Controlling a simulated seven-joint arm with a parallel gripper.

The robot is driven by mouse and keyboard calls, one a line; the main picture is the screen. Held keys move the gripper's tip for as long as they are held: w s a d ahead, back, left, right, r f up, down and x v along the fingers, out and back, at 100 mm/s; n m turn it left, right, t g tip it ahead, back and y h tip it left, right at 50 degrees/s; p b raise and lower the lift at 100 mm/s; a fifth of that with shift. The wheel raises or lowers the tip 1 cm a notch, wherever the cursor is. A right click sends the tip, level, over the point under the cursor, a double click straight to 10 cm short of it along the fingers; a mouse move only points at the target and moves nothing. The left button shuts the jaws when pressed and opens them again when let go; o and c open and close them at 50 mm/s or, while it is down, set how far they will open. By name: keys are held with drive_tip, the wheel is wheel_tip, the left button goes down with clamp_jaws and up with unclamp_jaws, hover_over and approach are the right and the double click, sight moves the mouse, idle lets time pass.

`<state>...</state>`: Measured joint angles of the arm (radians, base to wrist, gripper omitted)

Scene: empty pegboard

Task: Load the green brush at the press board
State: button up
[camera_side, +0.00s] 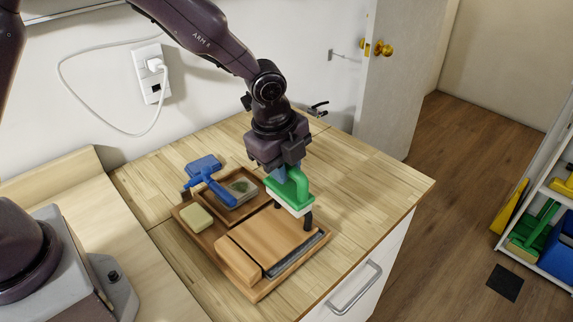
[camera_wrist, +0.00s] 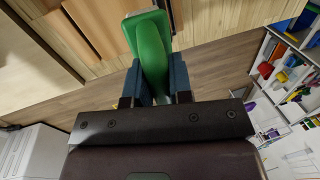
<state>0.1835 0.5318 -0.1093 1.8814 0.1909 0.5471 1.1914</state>
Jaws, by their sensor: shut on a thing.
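The green brush (camera_side: 288,188) has a green handle and body with a pale underside. My gripper (camera_side: 279,176) is shut on its handle and holds it above the right part of a wooden tray (camera_side: 256,293). In the wrist view the green brush (camera_wrist: 151,45) sits between the two blue-grey fingers of my gripper (camera_wrist: 158,82). A wooden board (camera_side: 262,240), likely the press board, lies in the tray with a dark strip along its right edge. A black upright piece (camera_side: 307,222) stands near the brush. Whether brush and board touch is unclear.
A cream block (camera_side: 196,219) lies at the tray's left. The wooden counter (camera_side: 385,183) is clear to the right.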

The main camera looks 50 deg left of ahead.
drive_tip(key=shift+c, duration=1.1)
drive_tip(key=shift+w+a, duration=0.15)
drive_tip(key=shift+a, duration=0.25)
drive_tip(key=s+a+n, duration=0.2)
drive_tip(key=s+a, duration=0.2)
drive_tip(key=a, duration=0.4)
drive_tip(key=s+a+n, duration=0.1)
drive_tip(key=s+a, duration=0.2)
drive_tip(key=a, duration=0.4)
drive_tip(key=shift+s+a+f+m, duration=0.1)
drive_tip(key=shift+s+f+m, duration=0.4)
drive_tip(key=shift+s+f, duration=0.5)
drive_tip(key=shift+s+a+f+m, duration=0.1)
drive_tip(key=shift+s+f+m, duration=0.55)
drive_tip(key=shift+f, duration=0.6)
drive_tip(key=shift+s+f+m, duration=0.35)
drive_tip(key=shift+s+f, duration=0.6)
drive_tip(key=shift+f, duration=0.2)
drive_tip(key=shift+f, duration=0.6)
